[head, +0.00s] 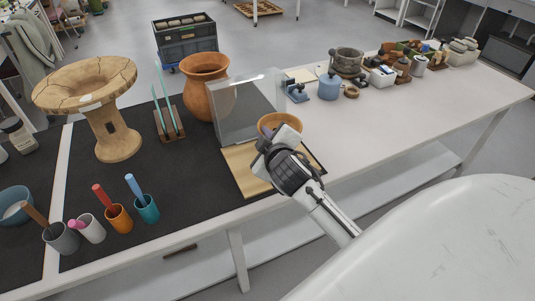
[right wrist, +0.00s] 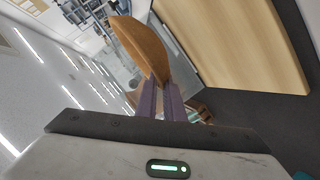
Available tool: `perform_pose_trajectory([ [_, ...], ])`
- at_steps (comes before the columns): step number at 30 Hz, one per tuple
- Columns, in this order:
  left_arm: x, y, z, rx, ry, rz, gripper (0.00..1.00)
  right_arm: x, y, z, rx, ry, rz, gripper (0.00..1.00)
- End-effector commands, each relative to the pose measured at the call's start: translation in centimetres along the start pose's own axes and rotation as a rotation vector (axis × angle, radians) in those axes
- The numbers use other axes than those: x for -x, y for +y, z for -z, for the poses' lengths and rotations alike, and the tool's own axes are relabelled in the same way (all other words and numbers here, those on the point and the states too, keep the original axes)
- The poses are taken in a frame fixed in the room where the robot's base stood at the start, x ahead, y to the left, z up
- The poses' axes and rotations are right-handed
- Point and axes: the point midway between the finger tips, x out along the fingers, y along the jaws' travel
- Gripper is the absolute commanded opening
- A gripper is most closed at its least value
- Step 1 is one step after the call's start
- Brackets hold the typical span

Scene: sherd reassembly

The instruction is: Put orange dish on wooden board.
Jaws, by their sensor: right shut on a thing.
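The orange dish (head: 281,121) is a small terracotta bowl, seen over the far end of the wooden board in the head view. My right gripper (head: 267,133) is shut on it. In the right wrist view the purple fingers (right wrist: 160,98) pinch the wall of the dish (right wrist: 143,47). The pale wooden board (head: 241,178) lies flat on the table, partly hidden by my right arm; it also shows in the right wrist view (right wrist: 235,40). In that view the dish looks apart from the board; the exact height is hard to tell. My left gripper is not in view.
A clear upright panel (head: 240,108) stands just behind the board, with a large clay jar (head: 203,88) beside it. A dark rack (head: 170,125) and a cracked pedestal bowl (head: 112,130) stand left. Several tool cups (head: 119,219) line the front left. The board's near part is bare.

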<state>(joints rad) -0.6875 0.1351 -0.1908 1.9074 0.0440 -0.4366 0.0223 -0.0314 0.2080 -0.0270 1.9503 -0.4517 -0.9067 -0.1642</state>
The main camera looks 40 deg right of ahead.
Motion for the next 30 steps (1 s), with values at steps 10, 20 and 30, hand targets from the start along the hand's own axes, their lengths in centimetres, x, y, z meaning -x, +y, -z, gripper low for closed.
perform_pose_trajectory([
  [10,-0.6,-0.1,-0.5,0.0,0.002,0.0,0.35,-1.6,-3.2,-2.7,0.001,0.003,0.001,0.0],
  [20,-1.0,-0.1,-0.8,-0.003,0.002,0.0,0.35,-2.9,-5.5,-4.7,0.0,0.004,0.001,0.0],
  [30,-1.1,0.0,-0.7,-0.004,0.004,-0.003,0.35,-2.9,-5.6,-4.8,0.001,0.003,0.002,0.16],
])
